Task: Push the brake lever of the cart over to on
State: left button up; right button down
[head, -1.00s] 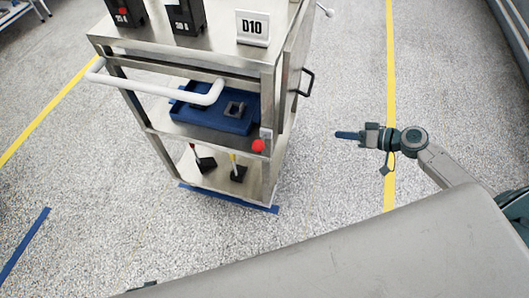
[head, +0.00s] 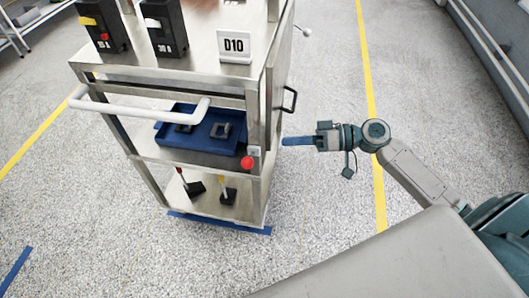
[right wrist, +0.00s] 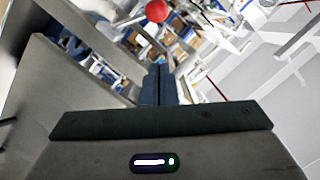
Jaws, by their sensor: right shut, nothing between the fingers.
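The cart (head: 152,152) is a steel trolley with several shelves and a white push bar. A red ball knob (head: 247,163) sits at its front right post beside a small pale plate (head: 254,152); I take it for the brake lever's end. The knob also shows at the top of the right wrist view (right wrist: 157,10). The lever's shaft and its on and off marks cannot be made out. My right gripper (head: 297,141) is shut and empty, its blue fingers pointing left at the cart, right of the knob and apart from it. My left gripper is out of view.
Breakers (head: 163,27) and a D10 sign (head: 234,45) stand on the cart top. A blue tray (head: 190,142) is on the middle shelf. A black handle (head: 290,99) juts from the right side. Floor to the right is clear.

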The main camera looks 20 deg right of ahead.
aim_at(250, 158)
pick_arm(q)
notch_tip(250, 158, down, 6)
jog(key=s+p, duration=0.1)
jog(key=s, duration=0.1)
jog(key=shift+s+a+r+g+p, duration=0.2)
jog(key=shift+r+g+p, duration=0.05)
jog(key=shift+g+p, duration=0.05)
pick_arm(e)
jog(key=w+a+f, duration=0.1)
jog(key=a+f, duration=0.2)
jog(key=a, duration=0.4)
jog(key=shift+w, duration=0.15)
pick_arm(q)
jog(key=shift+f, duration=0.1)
pick_arm(e)
jog(key=shift+a+f, duration=0.1)
jog(key=shift+f, duration=0.05)
